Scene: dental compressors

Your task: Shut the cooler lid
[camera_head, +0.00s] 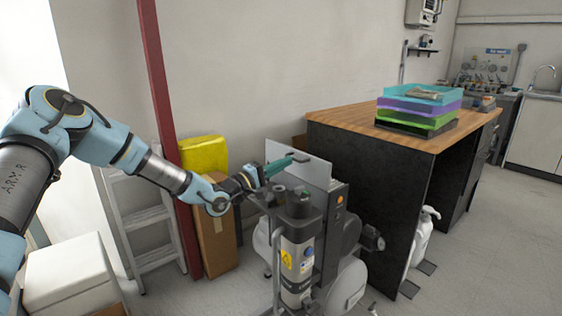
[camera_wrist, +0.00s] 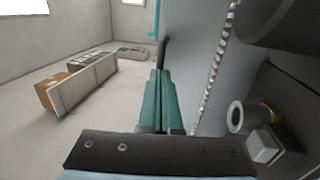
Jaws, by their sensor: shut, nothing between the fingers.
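My gripper (camera_head: 285,164) is shut and empty, its green fingers held together above the compressor unit, in front of a pale upright panel (camera_head: 300,170). The fingers also show in the wrist view (camera_wrist: 156,100), pressed together and pointing away along a grey surface. My gripper is well to the right of this box.
The compressor (camera_head: 298,255) stands below my gripper. A black bench (camera_head: 370,165) with a wooden top and stacked coloured trays (camera_head: 420,108) is to the right. A ladder (camera_head: 148,225), a red post (camera_head: 165,130), and a cardboard box (camera_head: 215,240) under a yellow item (camera_head: 204,154) stand along the wall.

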